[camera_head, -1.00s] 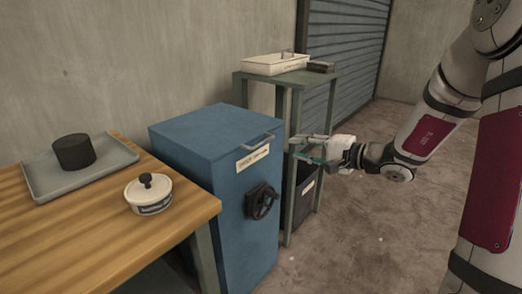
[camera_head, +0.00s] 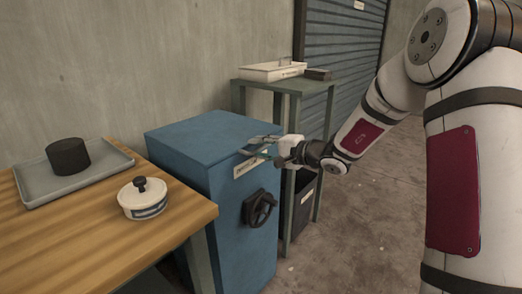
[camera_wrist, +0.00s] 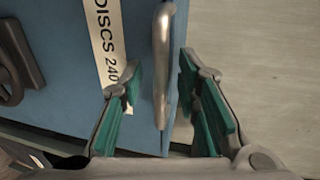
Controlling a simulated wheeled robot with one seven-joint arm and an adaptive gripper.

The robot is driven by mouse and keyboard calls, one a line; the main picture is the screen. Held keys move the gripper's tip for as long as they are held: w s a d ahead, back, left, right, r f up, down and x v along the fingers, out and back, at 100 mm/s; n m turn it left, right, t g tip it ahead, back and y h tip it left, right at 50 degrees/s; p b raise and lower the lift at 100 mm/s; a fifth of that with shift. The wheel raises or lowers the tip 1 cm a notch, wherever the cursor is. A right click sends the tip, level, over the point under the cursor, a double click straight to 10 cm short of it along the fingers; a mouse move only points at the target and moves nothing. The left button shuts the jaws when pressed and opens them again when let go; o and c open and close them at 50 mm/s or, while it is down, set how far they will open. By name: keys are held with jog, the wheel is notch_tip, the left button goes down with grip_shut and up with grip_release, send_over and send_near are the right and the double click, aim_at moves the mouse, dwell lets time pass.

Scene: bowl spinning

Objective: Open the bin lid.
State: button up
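The blue bin (camera_head: 185,165) stands beside the wooden table, with its flat lid (camera_head: 205,132) closed. The bin also shows in the wrist view (camera_wrist: 65,100). Its metal handle (camera_wrist: 162,70) is at the front edge of the lid. In the head view my gripper (camera_head: 262,147) is at the handle and covers most of it. In the wrist view my gripper (camera_wrist: 160,80) is open, with one green-padded finger on each side of the handle. The fingers look apart from the handle. A label (camera_head: 251,163) and a dark handwheel (camera_head: 259,208) are on the bin's front.
The wooden table (camera_head: 90,245) on the left bears a grey tray (camera_head: 45,191) with a dark cylinder (camera_head: 68,156), and a white lidded pot (camera_head: 143,200). Behind the bin, a green stand (camera_head: 291,90) holds a pale tray (camera_head: 270,73). The floor at the right is clear.

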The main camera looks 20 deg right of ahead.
jog(key=shift+c, duration=0.6)
grip_shut()
jog(key=shift+r, duration=0.15)
